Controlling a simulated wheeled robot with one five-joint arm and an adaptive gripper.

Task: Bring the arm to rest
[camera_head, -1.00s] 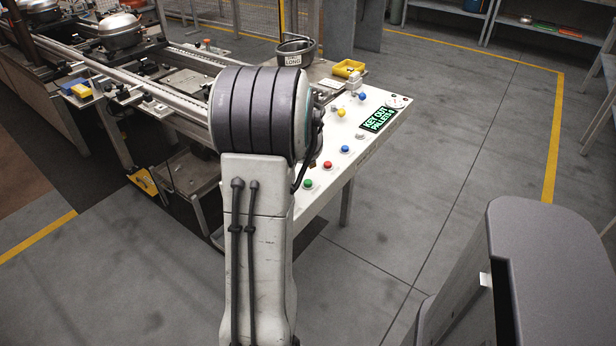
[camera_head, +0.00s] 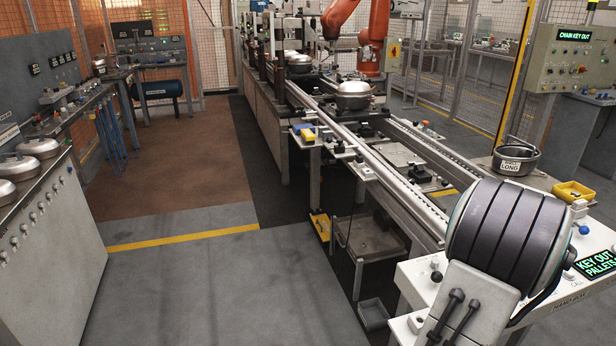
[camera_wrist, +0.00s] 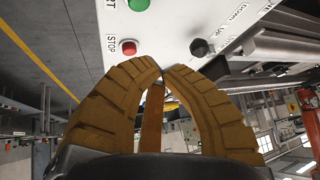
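My arm rises at the lower right of the head view, with its dark ribbed joint in front of the white control desk (camera_head: 420,285). My gripper is hidden in that view. In the wrist view my gripper (camera_wrist: 163,76) shows two ribbed yellow-brown fingers curved together, their tips meeting or nearly so. A brown strip shows between them, and I see no object held. Beyond the tips is a white panel (camera_wrist: 165,22) with a red STOP button (camera_wrist: 128,47), a green button (camera_wrist: 139,4) and a black knob (camera_wrist: 202,47). I cannot tell the distance from tips to panel.
A conveyor (camera_head: 400,165) carrying a silver compressor (camera_head: 353,95) runs back from the desk. A black pot (camera_head: 515,160) and a yellow tray (camera_head: 573,191) are at the right. A grey cabinet (camera_head: 50,245) stands at the left. Grey floor (camera_head: 215,285) between is clear.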

